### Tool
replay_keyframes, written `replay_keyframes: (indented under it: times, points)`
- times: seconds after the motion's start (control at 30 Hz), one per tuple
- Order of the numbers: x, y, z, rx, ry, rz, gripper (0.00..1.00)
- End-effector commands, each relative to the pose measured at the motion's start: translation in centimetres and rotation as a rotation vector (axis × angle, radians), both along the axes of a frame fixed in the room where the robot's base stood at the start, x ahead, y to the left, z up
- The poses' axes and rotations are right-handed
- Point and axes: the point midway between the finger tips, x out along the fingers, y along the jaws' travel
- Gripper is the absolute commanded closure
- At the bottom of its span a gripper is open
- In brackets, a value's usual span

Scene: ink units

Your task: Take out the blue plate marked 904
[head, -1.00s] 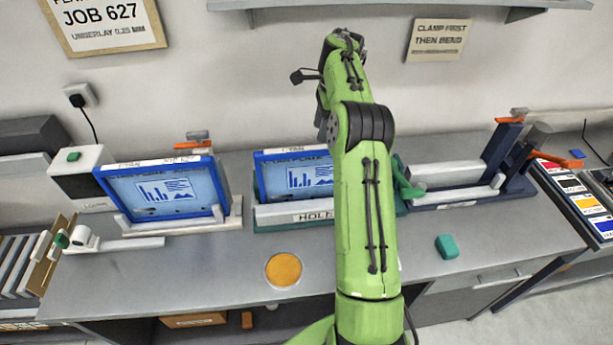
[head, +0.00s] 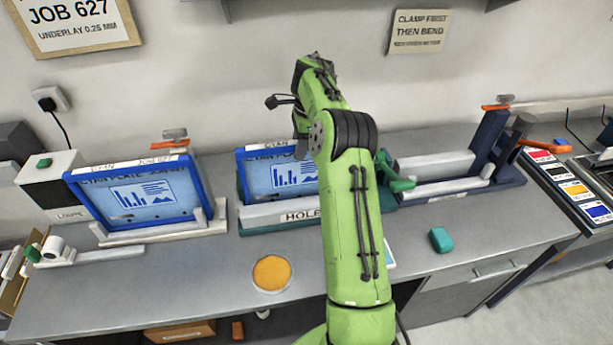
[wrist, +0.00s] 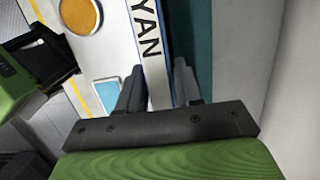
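A blue-framed plate (head: 253,182) stands upright in a holder (head: 270,217) marked "HOLE", partly hidden by my arm. Its top strip reads "CYAN". A second blue-framed plate (head: 140,197) with a similar chart stands in a white stand (head: 185,230) to the left. I cannot read 904 on either. My gripper (wrist: 160,85) is at the middle plate's top edge. In the wrist view its fingers lie on both sides of the plate's white strip (wrist: 148,40), very close to it. I cannot tell whether they press on it.
An orange disc (head: 272,273) and a teal block (head: 441,239) lie on the bench front. A white device (head: 55,187) stands at the left.

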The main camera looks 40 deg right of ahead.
Motion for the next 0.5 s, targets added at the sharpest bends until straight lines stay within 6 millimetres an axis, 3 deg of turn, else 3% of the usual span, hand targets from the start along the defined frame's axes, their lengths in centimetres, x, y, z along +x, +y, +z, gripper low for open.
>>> replay_keyframes:
  times: [0.03,0.2,0.37,0.5]
  points:
    - [0.0,0.0,0.0,0.000,0.000,0.000,0.73]
    - [0.0,0.0,0.0,0.000,0.000,0.000,0.99]
    - [0.0,0.0,0.3,0.000,-0.001,0.000,1.00]
    - [0.0,0.0,2.6,-0.001,-0.001,0.001,1.00]
